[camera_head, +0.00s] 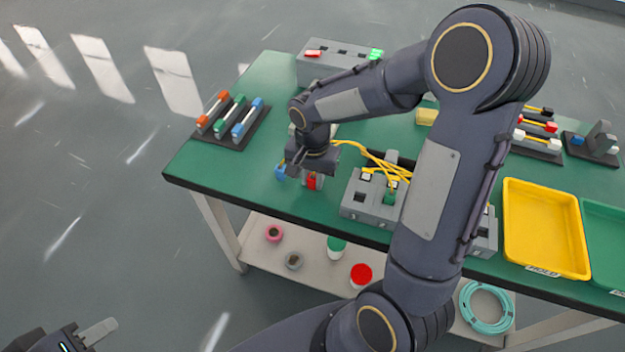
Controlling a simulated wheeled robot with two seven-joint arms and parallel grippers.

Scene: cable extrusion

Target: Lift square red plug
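A small red plug (312,181) shows at the left front part of the green table, beneath my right gripper (313,176). The grey fingers of my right gripper stand on either side of the red plug and appear closed on it. Whether the plug touches the table is hard to tell. A blue plug (280,172) is just left of the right gripper. Yellow cables (372,158) run from near the gripper to a grey socket block (362,207). My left gripper (98,332) is at the bottom left, away from the table; its opening cannot be made out.
A rack with orange, green and blue pieces (246,121) stands at the table's left. A grey box (335,62) is at the back. A yellow tray (546,229) and a green tray (607,240) are at the right. My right arm hides part of the socket block.

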